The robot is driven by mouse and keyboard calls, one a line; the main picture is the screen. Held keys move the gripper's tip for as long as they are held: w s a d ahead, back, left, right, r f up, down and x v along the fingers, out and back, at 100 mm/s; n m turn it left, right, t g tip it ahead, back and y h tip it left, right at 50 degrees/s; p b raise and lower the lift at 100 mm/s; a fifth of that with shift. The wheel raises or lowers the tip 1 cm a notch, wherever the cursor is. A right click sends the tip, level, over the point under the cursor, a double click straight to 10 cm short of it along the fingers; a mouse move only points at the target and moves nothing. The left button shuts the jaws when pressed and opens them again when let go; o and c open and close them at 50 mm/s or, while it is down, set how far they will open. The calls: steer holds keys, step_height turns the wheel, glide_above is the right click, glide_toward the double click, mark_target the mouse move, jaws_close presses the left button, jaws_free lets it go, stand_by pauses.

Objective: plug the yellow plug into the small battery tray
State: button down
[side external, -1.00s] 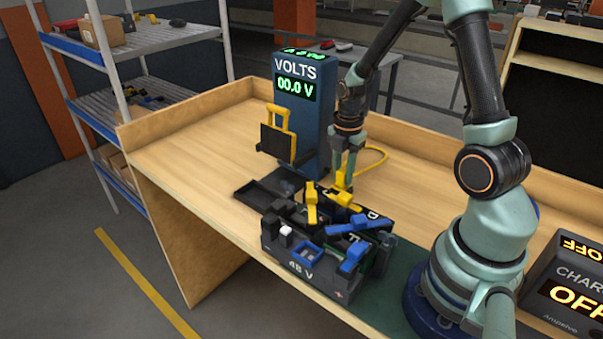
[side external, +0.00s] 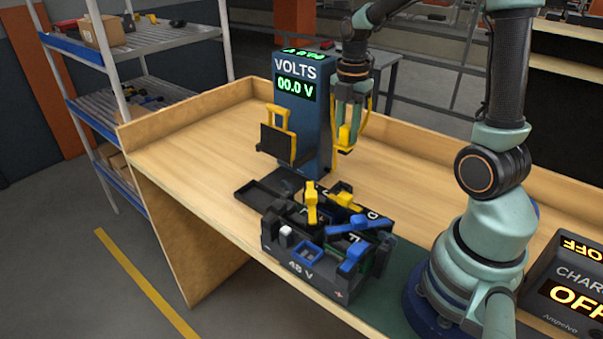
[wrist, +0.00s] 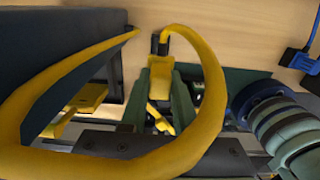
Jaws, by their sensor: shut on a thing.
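My gripper (side external: 346,130) is shut on the yellow plug (side external: 344,139) and holds it in the air above the bench, beside the blue voltmeter. In the wrist view the plug (wrist: 159,80) sits between my dark green fingers, with dark contacts at its end. Its yellow cable (wrist: 215,85) loops around it. The battery assembly marked 48 V (side external: 300,267) stands at the bench's front edge, below and apart from the plug. Yellow and blue levers or connectors lie across its top. I cannot tell which part is the small tray, nor see its socket.
The voltmeter (side external: 300,122) reads 00.0 V, with a yellow-framed black piece (side external: 279,143) at its left. A flat dark tray (side external: 262,194) lies behind the battery assembly. A charger (side external: 570,285) reads OFF at right. Bench behind the assembly is partly clear.

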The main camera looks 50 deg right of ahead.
mark_target(348, 126)
step_height(348, 126, up, 7)
steer(key=shift+f, duration=0.1)
steer(key=shift+r, duration=0.4)
steer(key=shift+r+m, duration=0.2)
steer(key=shift+m, duration=0.3)
steer(key=m, duration=0.3)
steer(key=shift+m, duration=0.3)
steer(key=m, duration=0.8)
steer(key=shift+m, duration=0.3)
steer(key=m, duration=0.4)
steer(key=shift+m, duration=0.4)
steer(key=s+a, duration=0.3)
steer(key=a, duration=0.9)
steer(key=s+a+f, duration=0.1)
steer(key=s+a, duration=0.3)
steer(key=a, duration=0.7)
steer(key=shift+s+a+f, duration=0.2)
steer(key=shift+s+a, duration=0.1)
steer(key=shift+a, duration=0.1)
